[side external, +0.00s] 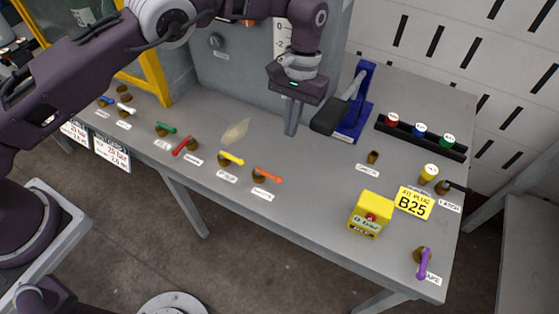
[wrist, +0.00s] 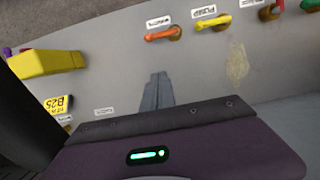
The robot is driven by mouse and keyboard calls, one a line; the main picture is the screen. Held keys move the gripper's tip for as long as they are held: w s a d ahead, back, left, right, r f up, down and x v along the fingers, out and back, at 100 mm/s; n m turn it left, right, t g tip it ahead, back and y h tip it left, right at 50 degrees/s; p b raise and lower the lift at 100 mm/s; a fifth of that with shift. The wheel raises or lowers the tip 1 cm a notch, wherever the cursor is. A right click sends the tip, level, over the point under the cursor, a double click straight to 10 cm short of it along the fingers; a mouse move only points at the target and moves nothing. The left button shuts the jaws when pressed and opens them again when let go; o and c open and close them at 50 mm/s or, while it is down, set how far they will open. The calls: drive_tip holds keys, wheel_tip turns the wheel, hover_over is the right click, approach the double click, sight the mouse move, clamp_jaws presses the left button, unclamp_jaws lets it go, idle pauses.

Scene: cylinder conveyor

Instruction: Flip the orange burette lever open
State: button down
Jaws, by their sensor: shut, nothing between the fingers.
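The orange lever (side external: 268,178) sits on a brown round base near the front edge of the grey table, with a small white label in front of it. Its arm points right in the side view. It also shows in the wrist view (wrist: 161,35) at the top middle, and its label is too small to read surely. My gripper (side external: 290,131) points down over the table, behind and a little right of the orange lever, apart from it. Its fingers are together and empty in the wrist view (wrist: 158,78).
A yellow lever (side external: 231,158) stands close left of the orange one, with red (side external: 182,146) and green (side external: 166,128) levers beyond. A blue press-like device (side external: 355,105) stands right of my gripper. A yellow box (side external: 370,214) and a purple lever (side external: 423,263) are farther right.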

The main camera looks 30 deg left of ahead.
sight(267, 175)
drive_tip(key=x, duration=0.7)
drive_tip(key=shift+s+f, duration=0.1)
drive_tip(key=shift+f, duration=0.2)
drive_tip(key=shift+s, duration=1.2)
drive_tip(key=shift+s+f, duration=0.2)
drive_tip(key=shift+s, duration=0.45)
